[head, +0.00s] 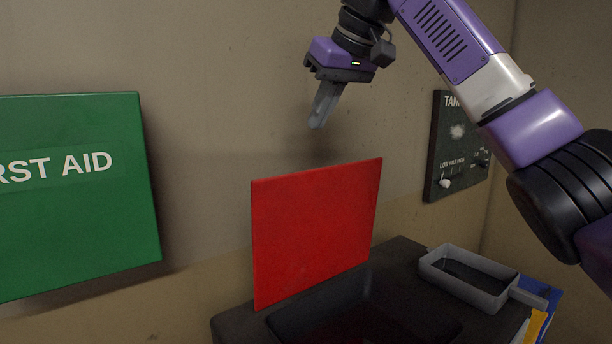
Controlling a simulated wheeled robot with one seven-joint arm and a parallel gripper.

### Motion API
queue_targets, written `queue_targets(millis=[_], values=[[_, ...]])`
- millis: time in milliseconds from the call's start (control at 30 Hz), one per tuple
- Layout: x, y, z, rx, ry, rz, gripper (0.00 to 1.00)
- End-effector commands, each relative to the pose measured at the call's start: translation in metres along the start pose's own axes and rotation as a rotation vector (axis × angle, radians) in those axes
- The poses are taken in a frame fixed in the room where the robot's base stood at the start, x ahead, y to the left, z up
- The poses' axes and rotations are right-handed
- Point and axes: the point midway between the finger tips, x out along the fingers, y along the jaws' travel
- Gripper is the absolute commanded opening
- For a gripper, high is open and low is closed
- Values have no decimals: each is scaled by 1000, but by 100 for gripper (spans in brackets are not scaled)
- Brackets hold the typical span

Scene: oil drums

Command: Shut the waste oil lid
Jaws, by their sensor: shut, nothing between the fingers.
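A flat red lid (315,232) stands open, nearly upright, along the back edge of a dark bin (240,325). The bin's opening shows in front of the lid at the bottom of the view, and its lower part is cut off. I see no lettering on the lid's visible face. My gripper (317,124) is above the lid's top edge, apart from it, with its fingers pointing down. The fingers are shut together and hold nothing.
A green first aid box (75,225) is on the wall at left. A dark tank panel (455,150) with small switches is on the wall at right. A grey open tray (468,280) sits at the bin's right, near blue and yellow items (540,315). The wall between is bare.

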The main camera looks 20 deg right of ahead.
Motion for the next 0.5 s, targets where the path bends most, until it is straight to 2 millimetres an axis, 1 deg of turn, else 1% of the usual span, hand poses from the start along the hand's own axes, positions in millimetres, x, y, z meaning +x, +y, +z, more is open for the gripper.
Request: queue_targets(millis=[33,167,267,500], values=[[5,0,3,0,0,0,0],[12,0,2,1,-2,0,0],[26,0,2,0,-2,0,0],[72,0,2,1,-4,0,0]])
